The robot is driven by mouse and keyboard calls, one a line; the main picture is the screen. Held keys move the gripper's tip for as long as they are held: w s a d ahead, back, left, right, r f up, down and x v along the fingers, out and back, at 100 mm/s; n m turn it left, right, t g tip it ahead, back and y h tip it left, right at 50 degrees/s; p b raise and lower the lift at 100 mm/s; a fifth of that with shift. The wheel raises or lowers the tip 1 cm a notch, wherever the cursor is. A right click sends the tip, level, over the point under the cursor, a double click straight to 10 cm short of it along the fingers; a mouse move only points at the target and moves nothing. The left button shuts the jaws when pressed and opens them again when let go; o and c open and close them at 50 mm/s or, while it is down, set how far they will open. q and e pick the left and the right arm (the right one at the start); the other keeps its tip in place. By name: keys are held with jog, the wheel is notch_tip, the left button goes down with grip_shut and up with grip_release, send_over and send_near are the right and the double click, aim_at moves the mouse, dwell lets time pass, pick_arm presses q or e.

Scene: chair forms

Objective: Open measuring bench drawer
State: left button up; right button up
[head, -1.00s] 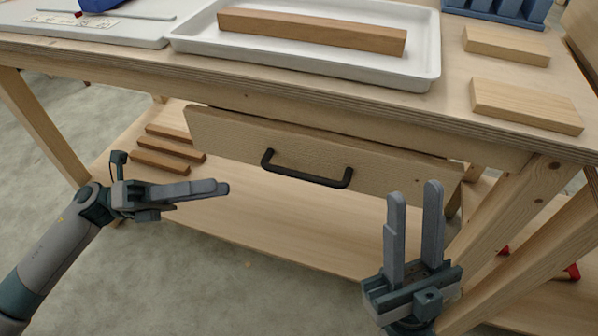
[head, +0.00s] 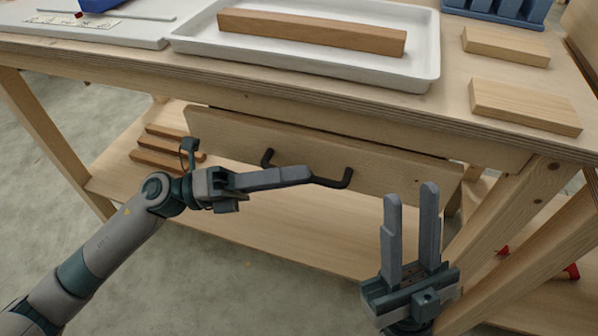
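The measuring bench drawer (head: 400,176) is a pale wooden front under the bench top, and it looks shut or nearly so. Its black bar handle (head: 344,180) is partly hidden behind my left gripper (head: 308,174). The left fingers point right across the handle's middle; I cannot tell if they touch it. The fingers overlap in this view, so their gap is hidden. My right gripper (head: 411,190) is open and empty, fingers pointing up, in front of the drawer's lower right part.
The bench top (head: 445,110) bears a white tray (head: 428,75) with a long wooden bar (head: 310,32), two pale blocks (head: 525,106) and a blue rack (head: 500,10). Wooden strips (head: 165,160) lie on the lower shelf (head: 270,230). A bench leg (head: 520,215) stands right of my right gripper.

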pick_arm(q)
jog(key=shift+d+r, duration=0.15)
jog(key=shift+d, duration=0.45)
jog(key=shift+c, duration=0.2)
grip_shut()
